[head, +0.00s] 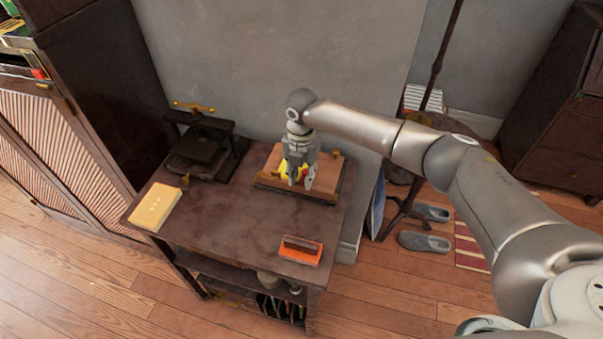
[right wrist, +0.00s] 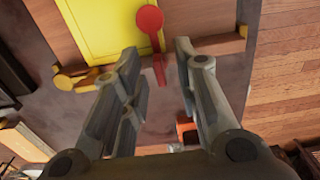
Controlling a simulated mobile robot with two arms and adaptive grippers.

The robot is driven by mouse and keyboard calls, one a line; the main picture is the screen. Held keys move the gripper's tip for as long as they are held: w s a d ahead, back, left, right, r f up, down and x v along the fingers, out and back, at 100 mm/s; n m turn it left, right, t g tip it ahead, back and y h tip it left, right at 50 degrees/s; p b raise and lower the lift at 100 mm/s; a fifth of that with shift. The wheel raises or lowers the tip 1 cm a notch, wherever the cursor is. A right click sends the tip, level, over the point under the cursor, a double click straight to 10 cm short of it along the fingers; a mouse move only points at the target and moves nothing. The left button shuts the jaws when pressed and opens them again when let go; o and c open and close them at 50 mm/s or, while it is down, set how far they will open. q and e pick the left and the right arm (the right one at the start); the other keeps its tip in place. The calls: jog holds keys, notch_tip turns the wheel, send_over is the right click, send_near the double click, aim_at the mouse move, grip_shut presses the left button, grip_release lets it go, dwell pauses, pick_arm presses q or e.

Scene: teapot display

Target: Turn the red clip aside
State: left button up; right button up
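The red clip (right wrist: 149,19) shows in the right wrist view as a round head with a narrow stem. It lies over the edge of a yellow sheet (right wrist: 100,25) on a wooden board. In the head view, the yellow sheet (head: 283,167) shows beside my fingers, which largely hide the clip. My right gripper (head: 299,185) points down over the board's front part. In the right wrist view, its fingers (right wrist: 157,52) are apart, with the clip's stem in the gap between them. I see no contact with the clip. My left gripper is not in view.
The board (head: 328,166) lies on a dark table (head: 225,215). A dark press (head: 203,140) with a brass handle stands at the back left. A yellow book (head: 155,207) lies at the left edge, and an orange block (head: 300,250) with a dark handle at front right. The table's middle is clear.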

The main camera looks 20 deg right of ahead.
jog(key=shift+c, duration=0.4)
grip_shut()
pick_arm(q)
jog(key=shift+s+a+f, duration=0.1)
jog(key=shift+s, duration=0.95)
